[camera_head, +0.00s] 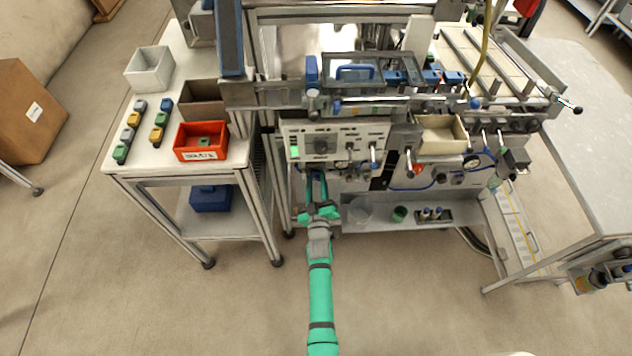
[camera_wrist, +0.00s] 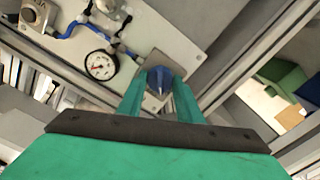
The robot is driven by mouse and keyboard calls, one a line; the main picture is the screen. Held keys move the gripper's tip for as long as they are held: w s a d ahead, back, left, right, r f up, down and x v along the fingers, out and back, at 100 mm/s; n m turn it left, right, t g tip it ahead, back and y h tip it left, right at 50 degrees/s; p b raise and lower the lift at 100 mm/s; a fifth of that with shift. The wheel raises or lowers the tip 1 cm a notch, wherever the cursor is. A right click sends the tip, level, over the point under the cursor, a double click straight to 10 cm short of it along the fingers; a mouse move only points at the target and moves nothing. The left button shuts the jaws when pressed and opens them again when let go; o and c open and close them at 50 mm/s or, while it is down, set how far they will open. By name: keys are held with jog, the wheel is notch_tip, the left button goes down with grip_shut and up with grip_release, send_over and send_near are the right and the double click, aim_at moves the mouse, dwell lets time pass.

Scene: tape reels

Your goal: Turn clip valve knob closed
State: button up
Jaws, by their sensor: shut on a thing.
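The clip valve knob (camera_wrist: 160,78) is a blue pointed knob on a pale panel (camera_wrist: 190,58) in the wrist view. My gripper (camera_wrist: 160,92) has its two green fingers on either side of the knob and is shut on it. In the head view my gripper (camera_head: 316,178) reaches up under the front of the machine. The knob is hidden there by the gripper and the machine front. I cannot tell the knob's exact turn angle.
A round gauge (camera_wrist: 101,65) and blue hose (camera_wrist: 68,31) sit left of the knob. A control box (camera_head: 335,140) overhangs my gripper. A white side table (camera_head: 150,160) with a red bin (camera_head: 200,154) stands left. The floor in front is clear.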

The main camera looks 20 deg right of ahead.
jog(key=n, duration=0.5)
jog(key=shift+s+n, duration=0.1)
jog(key=shift+n, duration=2.4)
jog(key=shift+f, duration=0.1)
jog(key=o, duration=1)
jog(key=shift+o, duration=0.2)
jog(key=v, duration=1)
jog(key=shift+s, duration=0.35)
jog(key=shift+a, duration=0.1)
